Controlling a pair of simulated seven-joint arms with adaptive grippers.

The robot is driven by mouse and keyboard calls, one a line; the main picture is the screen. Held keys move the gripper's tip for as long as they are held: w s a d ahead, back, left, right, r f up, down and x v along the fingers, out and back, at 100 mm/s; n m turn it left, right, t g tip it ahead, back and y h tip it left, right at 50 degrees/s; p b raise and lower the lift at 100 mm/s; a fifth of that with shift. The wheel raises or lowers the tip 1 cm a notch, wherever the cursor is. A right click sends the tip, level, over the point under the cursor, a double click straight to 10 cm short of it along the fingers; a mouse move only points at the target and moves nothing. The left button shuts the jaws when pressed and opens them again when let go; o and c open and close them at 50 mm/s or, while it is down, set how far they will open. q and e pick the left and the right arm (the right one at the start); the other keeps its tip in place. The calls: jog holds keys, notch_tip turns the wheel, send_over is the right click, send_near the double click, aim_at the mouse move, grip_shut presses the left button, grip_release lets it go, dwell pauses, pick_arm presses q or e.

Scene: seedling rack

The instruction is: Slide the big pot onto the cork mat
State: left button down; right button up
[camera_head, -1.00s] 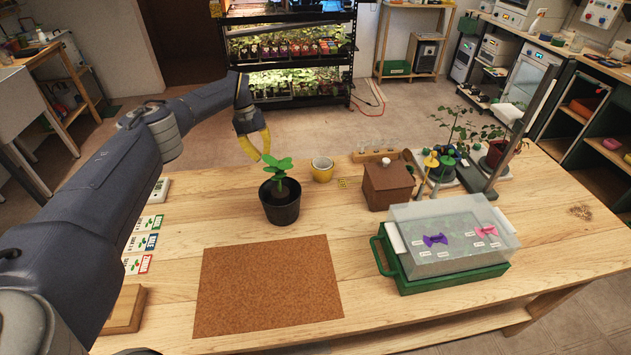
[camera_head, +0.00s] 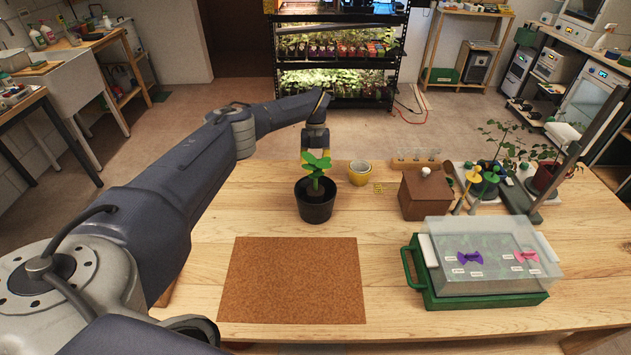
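The big pot (camera_head: 315,207) is black and holds a green leafy seedling (camera_head: 317,167). It stands upright on the wooden table, behind the cork mat and apart from it. The brown rectangular cork mat (camera_head: 292,282) lies flat and empty at the front of the table. My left gripper (camera_head: 315,152), with yellow fingers, is just behind the pot, at the table's far side. Its fingertips are partly hidden by the leaves, so I cannot tell its opening or whether it touches the pot. My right gripper is not in view.
A small yellow pot (camera_head: 359,177) stands right of the big pot, near a brown wooden box (camera_head: 424,196). A green tray with a clear lid (camera_head: 490,257) sits right of the mat. The wood between pot and mat is clear.

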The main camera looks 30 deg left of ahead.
pick_arm(q)
jog(key=shift+s+d+f, duration=0.15)
jog(key=shift+s+d, duration=0.4)
jog(key=shift+s, duration=0.3)
jog(key=shift+s+d+f, duration=0.1)
jog(key=shift+s+d, duration=0.45)
jog(key=shift+s, duration=0.3)
